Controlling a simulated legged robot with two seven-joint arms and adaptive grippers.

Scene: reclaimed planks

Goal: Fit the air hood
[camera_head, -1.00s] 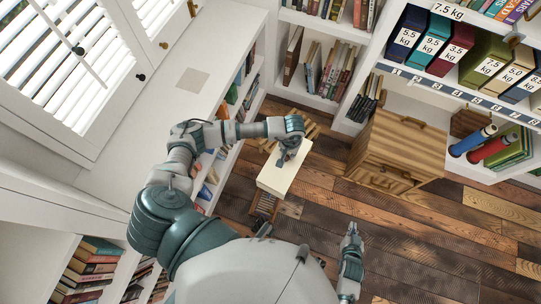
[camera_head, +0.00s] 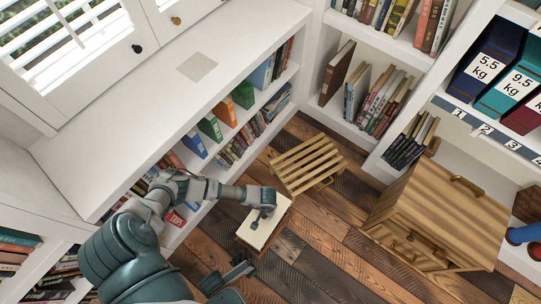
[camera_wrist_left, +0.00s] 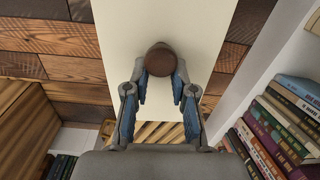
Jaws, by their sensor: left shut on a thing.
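A cream flat-topped panel or box (camera_head: 248,235) with a brown edge shows low in the middle of the head view. I take it to be the air hood. In the wrist view its pale face (camera_wrist_left: 205,30) fills the middle, with a round brown knob (camera_wrist_left: 160,62) on it. My left gripper (camera_head: 262,212) is at this knob, and in the wrist view its two fingers (camera_wrist_left: 160,90) lie either side of it, shut on it. The head view does not show whether the piece is clear of the floor.
A slatted wooden stand (camera_head: 305,160) is just beyond the cream piece. A wooden cabinet (camera_head: 440,215) stands right. A white bookshelf with a bare top (camera_head: 235,35) and a grey square (camera_head: 197,67) runs along the left. Plank floor (camera_head: 330,265) is open between.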

